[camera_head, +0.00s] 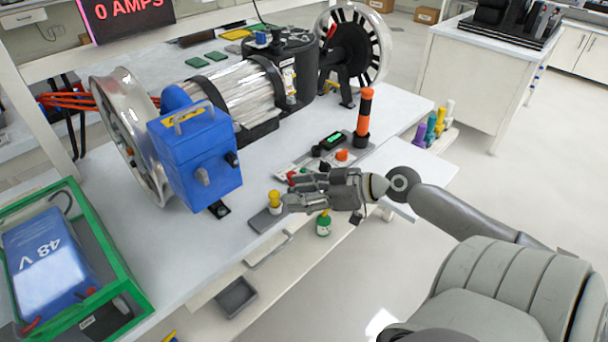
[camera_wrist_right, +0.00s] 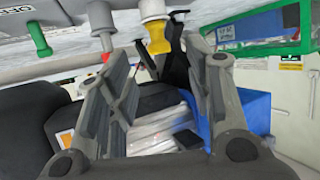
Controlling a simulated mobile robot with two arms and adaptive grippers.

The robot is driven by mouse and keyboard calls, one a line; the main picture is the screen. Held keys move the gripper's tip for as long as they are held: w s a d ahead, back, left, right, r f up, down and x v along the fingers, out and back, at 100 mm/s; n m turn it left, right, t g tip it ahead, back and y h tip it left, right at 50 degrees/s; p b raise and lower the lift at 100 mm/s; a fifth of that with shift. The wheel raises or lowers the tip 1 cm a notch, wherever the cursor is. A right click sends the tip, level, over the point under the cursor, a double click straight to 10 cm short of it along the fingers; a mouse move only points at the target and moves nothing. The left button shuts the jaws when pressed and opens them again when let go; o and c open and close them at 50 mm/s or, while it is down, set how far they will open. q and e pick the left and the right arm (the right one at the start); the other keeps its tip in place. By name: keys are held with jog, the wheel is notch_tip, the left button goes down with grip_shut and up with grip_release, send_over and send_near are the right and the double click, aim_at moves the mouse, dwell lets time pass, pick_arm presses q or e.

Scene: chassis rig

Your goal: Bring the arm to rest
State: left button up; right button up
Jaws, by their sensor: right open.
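My right arm comes in from the right side of the head view. Its gripper (camera_head: 290,195) is open over the front edge of the white bench (camera_head: 150,255), close to a yellow-topped knob (camera_head: 274,198). In the right wrist view my gripper's two fingers (camera_wrist_right: 165,95) stand apart. The yellow knob (camera_wrist_right: 157,38) shows between and beyond them, and I cannot tell whether a finger touches it. Nothing is visibly held. My left gripper is not in view.
A blue box with a handle (camera_head: 195,155) stands left of the gripper. An orange-and-black post (camera_head: 363,118) stands behind it. A green-framed crate (camera_head: 125,285) holds a blue 48 V battery (camera_head: 45,255). A grey tray (camera_head: 237,297) sits below. Open floor (camera_head: 340,285) lies front right.

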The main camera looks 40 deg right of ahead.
jog(key=shift+s+d+r, duration=0.15)
jog(key=shift+s, duration=0.1)
jog(key=s+d+f+m+g+h+p, duration=0.1)
jog(key=d+f+m+h+p, duration=0.1)
jog(key=d+f, duration=0.35)
jog(key=s+d+f+m+h+p, duration=0.1)
jog(key=d+f+m+h, duration=0.15)
jog(key=f, duration=0.55)
jog(key=s+d+f+m+g+h+p, duration=0.1)
jog(key=s+f, duration=0.3)
jog(key=f, duration=0.4)
jog(key=s+d+f+m+g+h, duration=0.15)
jog(key=s+f, duration=0.25)
jog(key=f, duration=0.4)
jog(key=s+a+f+g+p, duration=0.1)
jog(key=s+a+f+g, duration=0.45)
jog(key=s+f, duration=0.75)
jog(key=s+a+f+n, duration=0.1)
jog(key=s+a+f, duration=0.2)
jog(key=s+a, duration=0.2)
jog(key=s+a+f+n+g+p, duration=0.1)
jog(key=s+a+f, duration=0.1)
jog(key=s+a, duration=0.3)
jog(key=s+a+f+n, duration=0.1)
jog(key=s+a+f, duration=0.2)
jog(key=s+a, duration=0.2)
jog(key=a, duration=0.3)
jog(key=shift+f, duration=0.35)
jog(key=shift+d, duration=0.1)
